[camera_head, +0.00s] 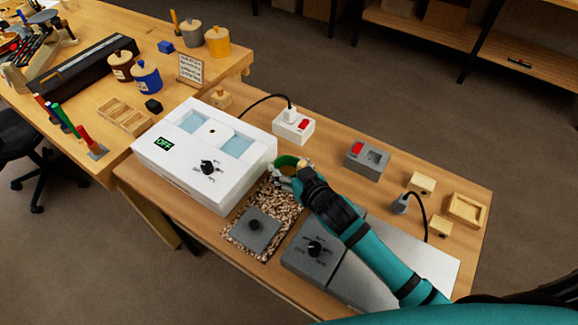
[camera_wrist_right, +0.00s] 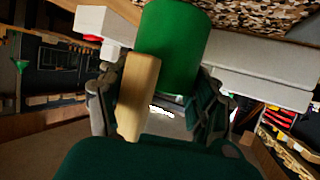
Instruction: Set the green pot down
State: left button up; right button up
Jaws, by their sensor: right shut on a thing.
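The green pot (camera_head: 287,161) is in my right gripper (camera_head: 284,172), beside the right side of the white box with the "OFF" display (camera_head: 180,170). It is near the far end of the speckled mat (camera_head: 238,232). Brownish contents show inside its rim. In the right wrist view the pot (camera_wrist_right: 172,45) is a plain green cylinder, with a pale wooden piece (camera_wrist_right: 138,95) in front of it between the fingers of my right gripper (camera_wrist_right: 155,108). I cannot tell whether the pot's base touches anything. My left gripper is not in view.
A grey square plate with a black knob (camera_head: 254,230) lies on the mat. A grey dial unit (camera_head: 312,250) stands beside it. A white socket box (camera_head: 294,126) and a grey switch box (camera_head: 367,160) stand farther back. Bare wood (camera_head: 325,150) shows between them.

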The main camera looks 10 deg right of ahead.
jog(key=shift+f, duration=0.35)
jog(key=o, duration=1.3)
jog(key=shift+c, duration=0.2)
jog(key=shift+r, duration=0.2)
jog(key=v, duration=1.2)
jog(key=shift+r+b, duration=0.3)
jog(key=shift+r, duration=0.15)
